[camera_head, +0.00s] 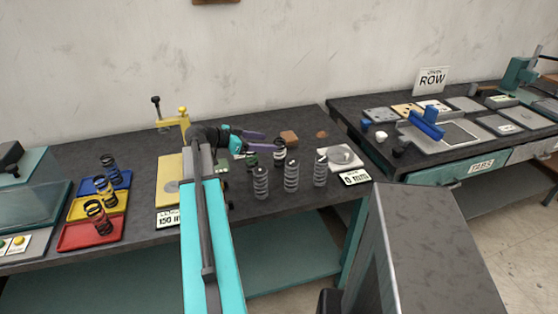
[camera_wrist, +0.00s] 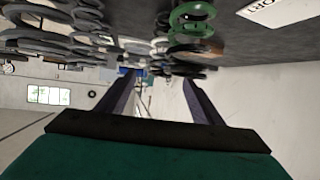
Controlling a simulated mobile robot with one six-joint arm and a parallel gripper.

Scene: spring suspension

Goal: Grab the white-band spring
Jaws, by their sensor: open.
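Several upright coil springs stand on the dark bench in the head view. Three grey ones, a left spring (camera_head: 260,183), a middle spring (camera_head: 291,175) and a right spring (camera_head: 320,169), form the front row. A spring with green (camera_head: 252,159) and a dark spring (camera_head: 279,156) stand behind. I cannot tell for certain which is the white-band spring. My gripper (camera_head: 264,142) has purple fingers, open and apparently empty, reaching rightward just behind the springs. In the wrist view my gripper (camera_wrist: 158,78) is open, with blurred grey coils and a green ring (camera_wrist: 193,17) near the top.
Blue, yellow and red trays (camera_head: 75,236) with springs sit at left. A yellow-based fixture (camera_head: 168,182) stands left of my arm. A brown block (camera_head: 289,138) and a white plate (camera_head: 333,154) lie near the springs. Another bench (camera_head: 395,165) with parts stands at right.

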